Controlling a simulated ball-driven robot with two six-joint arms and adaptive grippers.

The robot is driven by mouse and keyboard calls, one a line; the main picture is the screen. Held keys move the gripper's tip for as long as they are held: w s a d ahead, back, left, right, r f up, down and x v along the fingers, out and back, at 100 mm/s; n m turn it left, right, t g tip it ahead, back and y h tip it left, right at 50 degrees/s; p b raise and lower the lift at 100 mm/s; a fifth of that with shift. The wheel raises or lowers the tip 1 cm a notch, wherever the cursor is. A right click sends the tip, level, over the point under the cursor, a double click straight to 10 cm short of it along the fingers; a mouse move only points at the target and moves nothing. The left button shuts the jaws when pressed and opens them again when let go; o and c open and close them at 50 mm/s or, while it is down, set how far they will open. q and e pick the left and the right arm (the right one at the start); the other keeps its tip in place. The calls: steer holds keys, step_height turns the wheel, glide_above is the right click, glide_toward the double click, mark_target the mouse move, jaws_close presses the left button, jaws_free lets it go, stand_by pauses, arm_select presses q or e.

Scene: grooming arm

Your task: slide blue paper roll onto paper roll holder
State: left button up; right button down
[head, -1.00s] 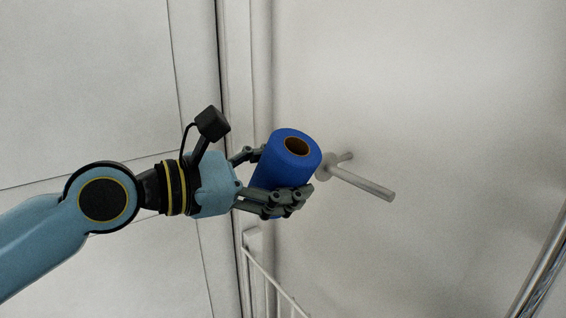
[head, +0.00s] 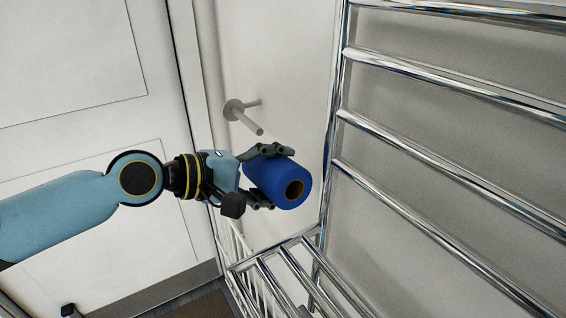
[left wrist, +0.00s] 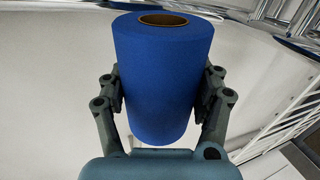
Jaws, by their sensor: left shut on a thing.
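The blue paper roll (head: 270,184) is in my left gripper (head: 268,177), which is shut around its sides. The roll is tilted in the head view, with its brown core opening facing right and toward the camera. In the left wrist view the roll (left wrist: 160,75) stands between the two fingers (left wrist: 162,92), with its core opening at the top. The paper roll holder (head: 244,119) is a pale bar on a round wall mount, above and left of the roll in the head view. The bar is empty, and the roll is apart from it. My right gripper is not in view.
A chrome towel rail (head: 420,151) with several bars fills the right side, close to the roll. A lower chrome rack (head: 290,270) is below it. A white panelled door (head: 75,80) is at the left. Bare wall (head: 290,60) lies between the holder and rail.

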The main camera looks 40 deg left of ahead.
arm_select(q)
steer(key=shift+r, duration=0.2)
steer(key=shift+s+a+f+m, duration=0.1)
steer(key=shift+a+m, duration=0.2)
steer(key=shift+a, duration=0.15)
steer(key=shift+d+y, duration=0.25)
steer(key=shift+y, duration=0.05)
steer(key=shift+a, duration=0.25)
steer(key=w+a+b, duration=0.1)
steer(key=w+a, duration=0.2)
steer(key=w, duration=0.4)
steer(key=shift+b, duration=0.4)
